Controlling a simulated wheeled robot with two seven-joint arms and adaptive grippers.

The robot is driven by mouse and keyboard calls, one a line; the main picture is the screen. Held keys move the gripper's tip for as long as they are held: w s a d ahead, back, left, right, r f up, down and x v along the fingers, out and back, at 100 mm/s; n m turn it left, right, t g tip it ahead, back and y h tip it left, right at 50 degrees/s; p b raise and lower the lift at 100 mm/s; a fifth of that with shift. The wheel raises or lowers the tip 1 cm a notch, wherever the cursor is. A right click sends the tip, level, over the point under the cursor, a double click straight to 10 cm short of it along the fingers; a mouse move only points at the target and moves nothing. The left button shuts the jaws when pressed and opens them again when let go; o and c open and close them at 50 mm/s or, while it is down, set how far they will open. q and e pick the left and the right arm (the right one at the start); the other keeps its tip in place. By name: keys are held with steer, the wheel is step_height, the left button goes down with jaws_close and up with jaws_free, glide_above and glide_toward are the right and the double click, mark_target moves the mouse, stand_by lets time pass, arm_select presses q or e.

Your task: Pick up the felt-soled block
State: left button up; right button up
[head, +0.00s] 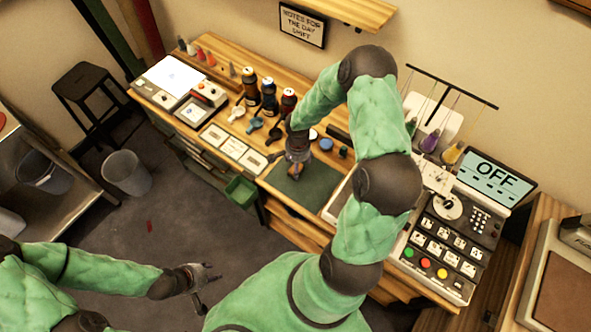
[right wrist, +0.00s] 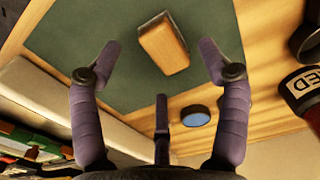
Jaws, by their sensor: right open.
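In the head view the same gripper (head: 296,172) hangs over the mat (head: 312,190) and partly hides the block. My left gripper (head: 212,286) is open and empty over the floor, away from the table.
A blue round disc (right wrist: 195,116) lies beside the mat. Several dark bottles (head: 268,97) stand behind the mat to the left.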

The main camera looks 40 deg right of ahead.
steer(key=shift+f, duration=1.3)
steer(key=c, duration=1.3)
steer(key=shift+o, duration=0.2)
steer(key=shift+r, duration=0.1)
steer(key=shift+r, duration=0.45)
step_height(320, 180, up, 2)
steer(key=shift+r, duration=0.25)
steer(key=s+a+r, duration=0.9)
steer(key=s+a, duration=0.1)
steer(key=shift+r, duration=0.25)
